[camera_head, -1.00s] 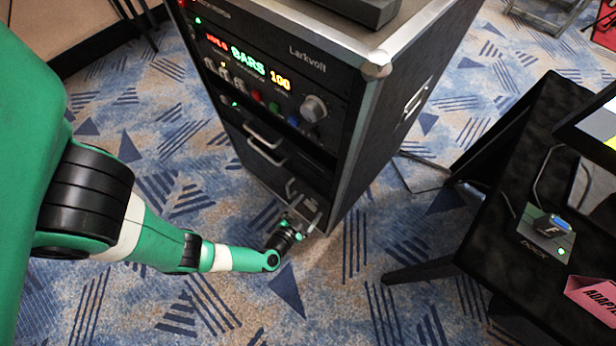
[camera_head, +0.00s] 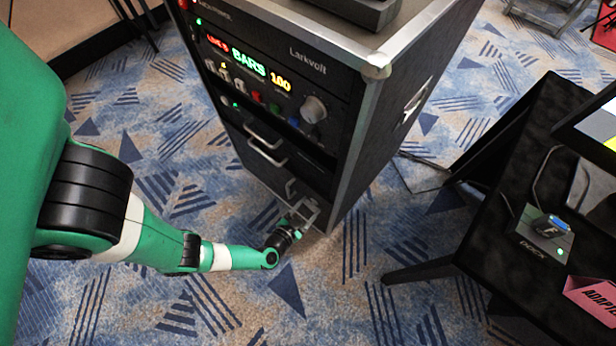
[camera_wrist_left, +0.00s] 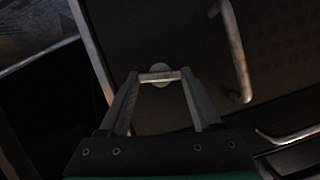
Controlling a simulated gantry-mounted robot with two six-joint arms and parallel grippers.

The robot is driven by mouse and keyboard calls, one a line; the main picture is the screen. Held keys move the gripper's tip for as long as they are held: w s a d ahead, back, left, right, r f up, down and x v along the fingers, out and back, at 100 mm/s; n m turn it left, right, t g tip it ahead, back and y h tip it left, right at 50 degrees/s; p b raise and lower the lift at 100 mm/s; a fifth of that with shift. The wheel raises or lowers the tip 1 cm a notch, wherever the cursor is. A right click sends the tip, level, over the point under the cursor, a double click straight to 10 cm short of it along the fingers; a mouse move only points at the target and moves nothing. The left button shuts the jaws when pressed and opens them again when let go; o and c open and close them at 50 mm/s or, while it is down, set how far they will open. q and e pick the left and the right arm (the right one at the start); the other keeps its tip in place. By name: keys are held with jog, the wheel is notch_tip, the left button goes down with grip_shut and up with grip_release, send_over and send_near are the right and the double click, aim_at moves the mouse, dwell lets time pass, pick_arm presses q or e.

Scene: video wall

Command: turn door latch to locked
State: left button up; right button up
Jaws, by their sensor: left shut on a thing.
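The door latch (camera_wrist_left: 160,77) is a small pale bar on a round base, on the dark lower door of the rack cabinet (camera_head: 345,150). In the left wrist view the bar lies crosswise between the two fingers of my left gripper (camera_wrist_left: 158,84), which is shut on its ends. In the head view my left gripper (camera_head: 303,212) is at the cabinet's lower front, near its right corner post, and the latch cannot be made out there. No lock marking is readable. My right gripper is not in view.
Metal pull handles (camera_head: 265,150) cross the cabinet front above; one curved handle (camera_wrist_left: 237,50) is close to the right of the latch in the wrist view. A black table (camera_head: 505,235) with a small dock (camera_head: 545,232) stands at right. Carpet in front is clear.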

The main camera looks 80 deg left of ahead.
pick_arm(q)
jog(key=shift+a+r+n, duration=0.1)
jog(key=shift+n, duration=0.3)
jog(key=shift+n+t+h, duration=0.5)
jog(key=shift+n+h, duration=0.1)
jog(key=shift+h, duration=0.1)
jog(key=o, duration=1.4)
jog(key=shift+s, duration=0.1)
jog(key=shift+p+v, duration=3.5)
jog(key=shift+v, duration=2.25)
